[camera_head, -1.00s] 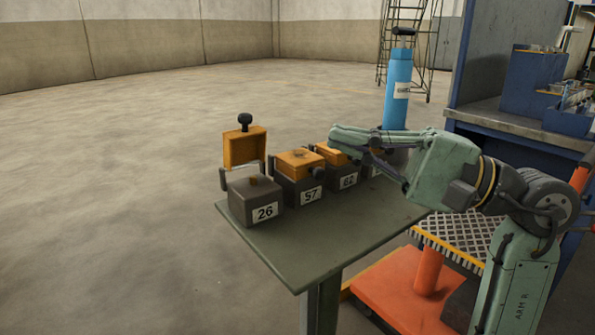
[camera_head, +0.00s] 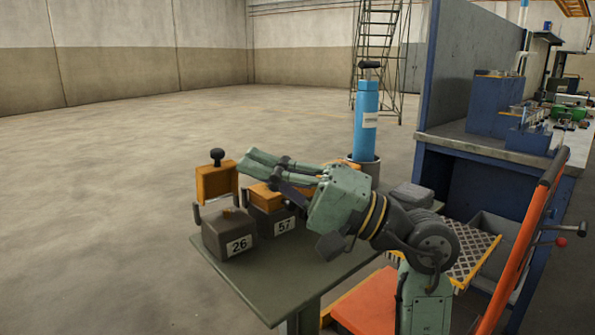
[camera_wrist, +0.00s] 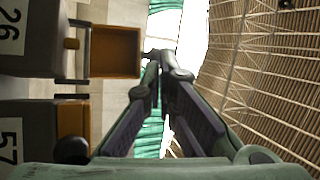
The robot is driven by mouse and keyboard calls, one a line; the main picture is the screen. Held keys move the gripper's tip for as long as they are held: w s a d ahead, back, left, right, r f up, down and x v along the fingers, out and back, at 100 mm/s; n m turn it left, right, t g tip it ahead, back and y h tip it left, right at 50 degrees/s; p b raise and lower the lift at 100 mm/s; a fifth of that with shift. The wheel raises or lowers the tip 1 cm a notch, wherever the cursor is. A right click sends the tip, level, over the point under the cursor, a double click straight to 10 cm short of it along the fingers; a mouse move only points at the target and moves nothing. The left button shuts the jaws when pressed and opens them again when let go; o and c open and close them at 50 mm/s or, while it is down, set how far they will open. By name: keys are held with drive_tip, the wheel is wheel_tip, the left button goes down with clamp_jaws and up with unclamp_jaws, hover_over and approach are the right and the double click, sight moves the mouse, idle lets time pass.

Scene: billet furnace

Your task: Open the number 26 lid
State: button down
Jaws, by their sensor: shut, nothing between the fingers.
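The number 26 box (camera_head: 222,232) is dark grey and stands at the left end of the green table, its white label facing front. Its orange lid (camera_head: 215,182) stands raised upright on the side arms, with a black knob on top. In the wrist view the box (camera_wrist: 35,25) lies at the left and the raised lid (camera_wrist: 115,52) shows its hollow inside. My gripper (camera_head: 247,158) is shut and empty, to the right of the lid in the head view and apparently close to it. The wrist view shows the closed fingers (camera_wrist: 162,66) right of the lid; contact cannot be told.
The number 57 box (camera_head: 268,225) stands right of box 26 with its orange lid (camera_head: 262,194) down. My arm hides the boxes beyond. A blue cylinder (camera_head: 366,115) stands behind. The floor left of the table (camera_head: 290,285) is clear.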

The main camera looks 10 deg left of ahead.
sight(232, 162)
drive_tip(key=shift+p+x, duration=0.3)
drive_tip(key=shift+x, duration=0.9)
drive_tip(key=shift+w+a+r+m+t+h, duration=0.3)
drive_tip(key=shift+m+t+h, duration=0.1)
drive_tip(key=shift+m+h, duration=0.15)
drive_tip(key=shift+w+a+r+m+h+p, duration=0.45)
drive_tip(key=shift+a+m+h+p, duration=0.25)
drive_tip(key=shift+h, duration=0.25)
drive_tip(key=shift+w+a+r+m+h+p, duration=0.25)
drive_tip(key=shift+w+a+m+h+p, duration=0.1)
drive_tip(key=shift+m+h, duration=0.35)
drive_tip(key=shift+w+a+f+m+g+h+p, duration=0.15)
drive_tip(key=shift+w+a+m+h+p, duration=0.25)
drive_tip(key=shift+a+h+p, duration=0.25)
drive_tip(key=shift+w+a+f+m+g+h+p, duration=0.1)
drive_tip(key=shift+w+a+m+g+h+p, duration=0.1)
drive_tip(key=shift+w+a+m+h+p, duration=0.5)
drive_tip(key=shift+w+a+f+m+g+h+p, duration=0.15)
drive_tip(key=shift+a+h+p, duration=0.2)
drive_tip(key=shift+h, duration=0.6)
drive_tip(key=shift+r, duration=0.15)
